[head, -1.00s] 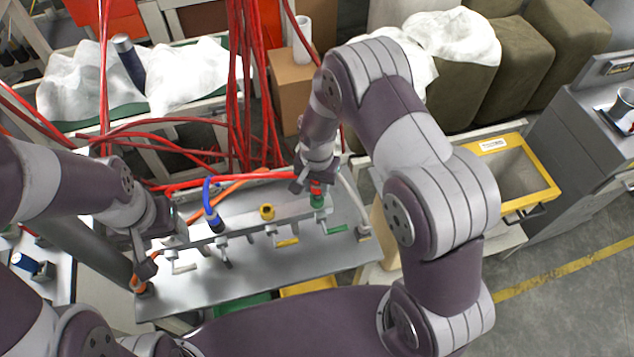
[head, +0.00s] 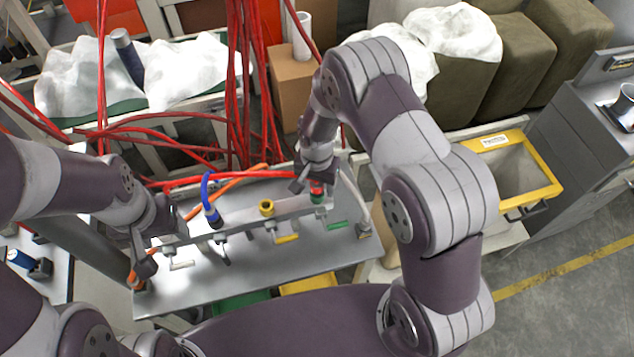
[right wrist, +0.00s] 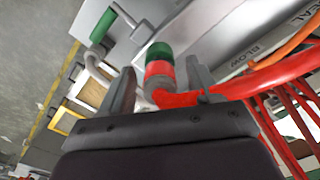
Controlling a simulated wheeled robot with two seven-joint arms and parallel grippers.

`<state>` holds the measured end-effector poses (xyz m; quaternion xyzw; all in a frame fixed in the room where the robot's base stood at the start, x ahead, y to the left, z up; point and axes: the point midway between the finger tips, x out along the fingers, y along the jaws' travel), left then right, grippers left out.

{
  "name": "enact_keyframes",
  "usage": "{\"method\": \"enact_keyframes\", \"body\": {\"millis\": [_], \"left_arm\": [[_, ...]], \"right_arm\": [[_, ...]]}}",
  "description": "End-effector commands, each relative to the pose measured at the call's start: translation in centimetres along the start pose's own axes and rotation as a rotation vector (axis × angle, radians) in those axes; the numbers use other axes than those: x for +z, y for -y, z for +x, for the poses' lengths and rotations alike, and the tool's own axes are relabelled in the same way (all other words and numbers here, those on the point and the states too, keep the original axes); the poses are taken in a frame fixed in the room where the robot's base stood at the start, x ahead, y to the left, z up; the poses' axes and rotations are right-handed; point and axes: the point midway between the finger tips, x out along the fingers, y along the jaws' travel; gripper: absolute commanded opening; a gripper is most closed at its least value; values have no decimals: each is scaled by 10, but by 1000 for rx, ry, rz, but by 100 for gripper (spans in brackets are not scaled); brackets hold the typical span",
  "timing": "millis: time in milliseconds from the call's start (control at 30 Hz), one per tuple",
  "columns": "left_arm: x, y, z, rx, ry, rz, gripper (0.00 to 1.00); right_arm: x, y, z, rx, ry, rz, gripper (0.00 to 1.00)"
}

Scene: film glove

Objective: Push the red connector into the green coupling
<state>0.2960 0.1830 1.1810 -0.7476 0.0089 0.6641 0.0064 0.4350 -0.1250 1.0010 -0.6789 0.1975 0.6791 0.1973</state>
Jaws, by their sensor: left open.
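The red connector (head: 317,187) sits upright at the green coupling (head: 317,198) near the right end of the bench's valve row. In the right wrist view the red connector (right wrist: 160,77) meets the green coupling (right wrist: 159,51) in line, with no clear gap. How deep it is seated I cannot tell. A red hose (right wrist: 255,82) bends off from the connector. My right gripper (head: 309,187) is at the connector; in its wrist view the fingers (right wrist: 160,85) stand either side with gaps. My left gripper (head: 143,262) is open and empty over the bench's left end.
The metal bench (head: 235,275) carries a yellow coupling (head: 266,207) and a blue connector (head: 212,215) with a blue hose. Several valve levers stick out in front. Red hoses (head: 255,90) hang behind. A yellow-rimmed bin (head: 548,190) stands at right.

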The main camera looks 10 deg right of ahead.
Motion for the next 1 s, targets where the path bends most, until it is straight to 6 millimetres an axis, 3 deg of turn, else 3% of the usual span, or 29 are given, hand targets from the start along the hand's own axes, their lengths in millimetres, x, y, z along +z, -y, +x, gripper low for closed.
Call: {"method": "enact_keyframes", "body": {"millis": [233, 333, 733, 1000], "left_arm": [[0, 0, 1, 0, 0, 0, 63], [1, 0, 6, 0, 0, 0, 63], [4, 0, 32, 0, 0, 0, 63], [4, 0, 34, 0, 0, 0, 63]], "right_arm": [[0, 0, -2, 0, 0, 0, 62], [-1, 1, -12, -2, -3, 0, 62], [-1, 0, -104, -3, -3, 0, 62], [0, 0, -127, 0, 0, 0, 62]]}}
